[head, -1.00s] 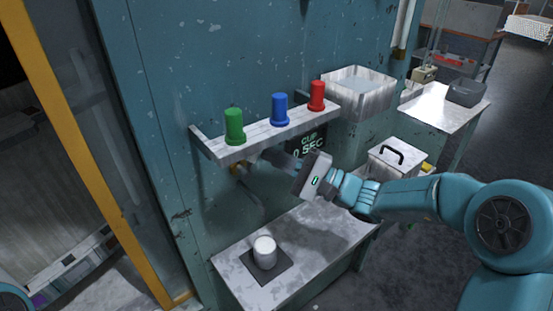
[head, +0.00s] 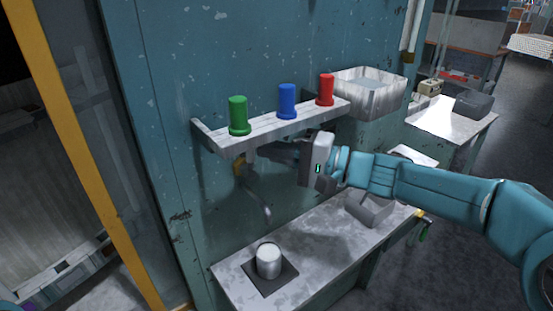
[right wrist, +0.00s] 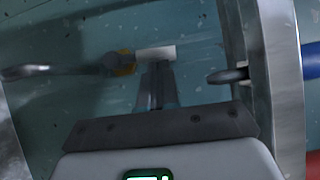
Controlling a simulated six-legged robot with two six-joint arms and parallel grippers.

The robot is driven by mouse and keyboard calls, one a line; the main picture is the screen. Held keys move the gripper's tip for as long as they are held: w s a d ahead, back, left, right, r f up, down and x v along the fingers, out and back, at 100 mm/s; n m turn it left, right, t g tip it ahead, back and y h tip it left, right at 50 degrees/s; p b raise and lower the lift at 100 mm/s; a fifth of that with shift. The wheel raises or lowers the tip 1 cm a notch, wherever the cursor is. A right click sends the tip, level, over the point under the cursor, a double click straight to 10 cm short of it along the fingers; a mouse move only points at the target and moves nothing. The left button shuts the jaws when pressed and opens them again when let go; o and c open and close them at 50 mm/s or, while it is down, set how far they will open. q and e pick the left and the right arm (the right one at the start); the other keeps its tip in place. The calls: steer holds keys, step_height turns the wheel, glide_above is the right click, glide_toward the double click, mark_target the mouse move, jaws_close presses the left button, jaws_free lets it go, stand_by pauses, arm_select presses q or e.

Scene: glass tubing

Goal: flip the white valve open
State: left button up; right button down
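The white valve handle (right wrist: 155,53) is a short bar lying across the right wrist view, beside a brass-yellow fitting (right wrist: 124,64) and a grey spout (right wrist: 45,70). In the head view the tap (head: 240,168) sits on the teal wall under the shelf, with its spout (head: 262,205) bent down. My right gripper (right wrist: 157,75) has its fingers together, tips right at the lower edge of the white handle; whether they touch it I cannot tell. In the head view the right gripper (head: 264,152) reaches in under the shelf from the right. My left gripper is not in view.
A shelf (head: 270,131) just above my right gripper bears a green (head: 238,115), a blue (head: 287,101) and a red (head: 325,89) cylinder. A white cup (head: 268,261) stands on a dark pad on the bench (head: 320,235) below. A grey box (head: 370,209) sits farther right.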

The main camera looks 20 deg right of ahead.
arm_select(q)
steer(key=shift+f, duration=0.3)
arm_select(e)
steer(key=shift+s+a+n, duration=0.1)
steer(key=shift+a+n, duration=0.1)
steer(key=shift+n, duration=0.2)
steer(key=shift+r, duration=0.1)
arm_select(q)
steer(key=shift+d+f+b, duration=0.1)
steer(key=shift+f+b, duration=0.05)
steer(key=shift+b, duration=0.15)
arm_select(e)
steer(key=shift+d, duration=0.1)
